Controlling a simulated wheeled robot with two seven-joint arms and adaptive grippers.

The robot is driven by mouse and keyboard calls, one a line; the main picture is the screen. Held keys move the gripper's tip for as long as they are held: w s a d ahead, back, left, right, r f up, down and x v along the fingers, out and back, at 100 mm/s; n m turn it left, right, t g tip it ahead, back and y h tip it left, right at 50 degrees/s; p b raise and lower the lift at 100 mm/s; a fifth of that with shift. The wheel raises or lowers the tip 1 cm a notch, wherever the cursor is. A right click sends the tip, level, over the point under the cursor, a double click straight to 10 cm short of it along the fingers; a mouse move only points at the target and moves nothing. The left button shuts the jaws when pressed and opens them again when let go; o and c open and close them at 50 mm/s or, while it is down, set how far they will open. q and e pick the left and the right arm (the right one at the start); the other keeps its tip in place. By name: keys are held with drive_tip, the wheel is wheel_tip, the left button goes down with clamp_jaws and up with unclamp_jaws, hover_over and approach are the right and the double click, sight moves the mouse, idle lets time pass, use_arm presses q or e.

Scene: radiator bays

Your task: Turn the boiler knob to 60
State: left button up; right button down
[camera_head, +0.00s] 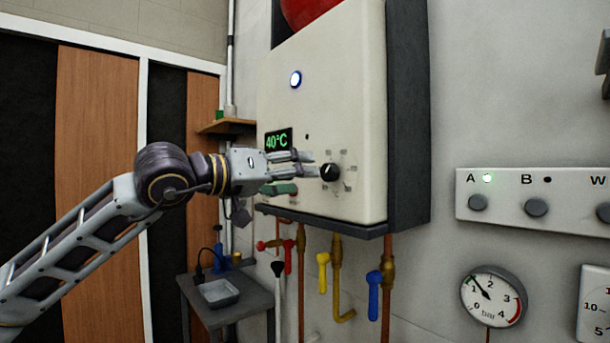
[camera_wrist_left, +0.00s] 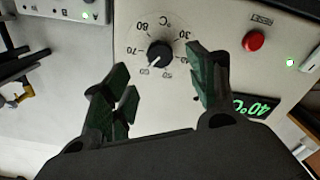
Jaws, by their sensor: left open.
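The boiler (camera_head: 325,100) is a cream box on the wall with a dark side. Its black round knob (camera_head: 330,172) is at the lower right of the front panel, inside a printed temperature scale. A green display (camera_head: 278,140) reads 40°C. In the left wrist view the knob (camera_wrist_left: 160,53) appears with the scale upside down; its pale mark seems to point to the lower left, near the 60 label. My left gripper (camera_head: 314,164) is open in front of the knob, its fingers on either side of it in the wrist view; contact cannot be told. My right gripper is not in view.
A red button (camera_wrist_left: 253,40) is beside the scale. Pipes with a yellow valve handle (camera_head: 323,272) and a blue one (camera_head: 374,295) hang below the boiler. A panel with buttons (camera_head: 535,207) and a pressure gauge (camera_head: 493,296) are to the right. A small table (camera_head: 230,312) stands lower left.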

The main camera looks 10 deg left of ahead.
use_arm(q)
drive_tip(key=shift+v, duration=1.8)
